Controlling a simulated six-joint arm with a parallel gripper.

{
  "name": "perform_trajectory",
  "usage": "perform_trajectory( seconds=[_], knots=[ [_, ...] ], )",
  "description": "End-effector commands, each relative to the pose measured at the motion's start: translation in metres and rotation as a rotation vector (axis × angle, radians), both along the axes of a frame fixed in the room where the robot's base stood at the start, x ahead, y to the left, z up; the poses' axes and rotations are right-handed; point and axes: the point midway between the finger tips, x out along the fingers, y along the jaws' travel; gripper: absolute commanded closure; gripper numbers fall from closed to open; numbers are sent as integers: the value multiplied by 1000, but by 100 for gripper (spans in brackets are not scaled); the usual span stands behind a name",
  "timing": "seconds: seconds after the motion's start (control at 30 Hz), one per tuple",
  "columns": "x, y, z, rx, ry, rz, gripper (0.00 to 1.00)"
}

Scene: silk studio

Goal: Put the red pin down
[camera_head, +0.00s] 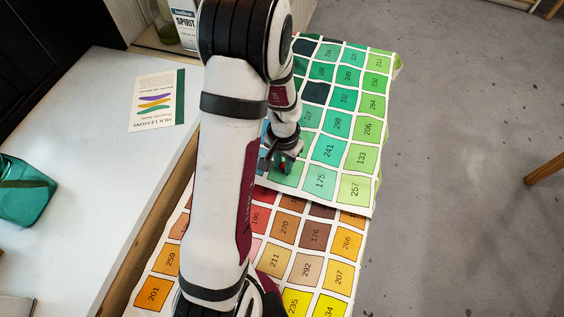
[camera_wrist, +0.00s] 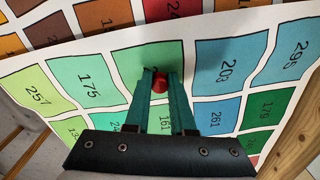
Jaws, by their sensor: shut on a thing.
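My gripper (camera_wrist: 160,82) is shut on the red pin (camera_wrist: 160,85), which shows as a small red round head between the green fingertips in the wrist view. Behind the fingertips is a green square of the numbered colour sheet (camera_wrist: 139,38). I cannot tell whether the pin touches the sheet. In the head view my gripper (camera_head: 279,164) is low over the green part of the sheet (camera_head: 349,206), near its lower left, and a speck of red pin (camera_head: 283,168) shows there. My arm hides the area to the left.
A second sheet in reds, browns and yellows (camera_head: 340,222) lies partly under the green one. A white table (camera_head: 100,190) at left holds a leaflet (camera_head: 155,100) and a green glass container (camera_head: 25,190). A SPIRIT bottle (camera_head: 184,20) stands at the back. Grey floor lies right.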

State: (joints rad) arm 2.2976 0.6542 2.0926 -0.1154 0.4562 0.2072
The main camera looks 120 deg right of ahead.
Motion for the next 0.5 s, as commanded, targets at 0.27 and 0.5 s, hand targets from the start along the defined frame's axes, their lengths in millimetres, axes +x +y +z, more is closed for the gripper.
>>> perform_trajectory(
  seconds=[0.27,0.5],
  knots=[
    [0,0,-2,0,0,0,63],
    [0,0,-2,0,0,1,48]
  ],
)
